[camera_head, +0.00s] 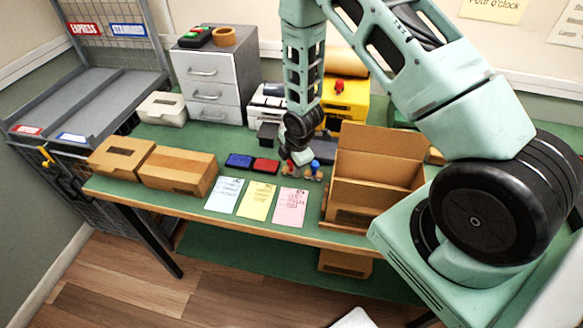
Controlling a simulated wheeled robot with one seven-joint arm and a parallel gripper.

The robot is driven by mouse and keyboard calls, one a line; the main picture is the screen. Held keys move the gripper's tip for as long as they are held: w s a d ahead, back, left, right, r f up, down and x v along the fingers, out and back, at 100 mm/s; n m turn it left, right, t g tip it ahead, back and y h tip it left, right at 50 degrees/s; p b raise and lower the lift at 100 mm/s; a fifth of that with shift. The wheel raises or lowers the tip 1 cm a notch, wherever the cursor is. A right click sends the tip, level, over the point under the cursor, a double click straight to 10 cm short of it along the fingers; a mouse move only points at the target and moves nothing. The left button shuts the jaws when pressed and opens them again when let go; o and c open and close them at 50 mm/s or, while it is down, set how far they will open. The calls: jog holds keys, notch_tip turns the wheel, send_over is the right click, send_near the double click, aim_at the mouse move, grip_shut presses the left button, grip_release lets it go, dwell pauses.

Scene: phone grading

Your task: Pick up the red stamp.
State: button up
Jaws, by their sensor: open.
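The red stamp (291,164) stands near the back of the green table, mostly hidden under my gripper; only a bit of red shows. A blue-topped stamp (315,164) stands just to its right. My gripper (294,158) points down directly over the red stamp, with its jaws open. The fingers are small and dark here, and I cannot tell whether they are around the red stamp or just above it.
Blue (239,160) and red (265,166) ink pads lie left of the stamps. White (223,194), yellow (255,200) and pink (290,207) slips lie in front. An open cardboard box (375,180) stands close on the right. Brown boxes (178,170) stand at left.

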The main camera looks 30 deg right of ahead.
jog(key=c, duration=1.1)
jog(key=shift+r, duration=0.1)
notch_tip(320, 180, up, 10)
jog(key=b, duration=0.2)
jog(key=shift+b, duration=0.3)
jog(key=o, duration=0.4)
jog(key=shift+c, duration=1.4)
jog(key=shift+o, duration=0.4)
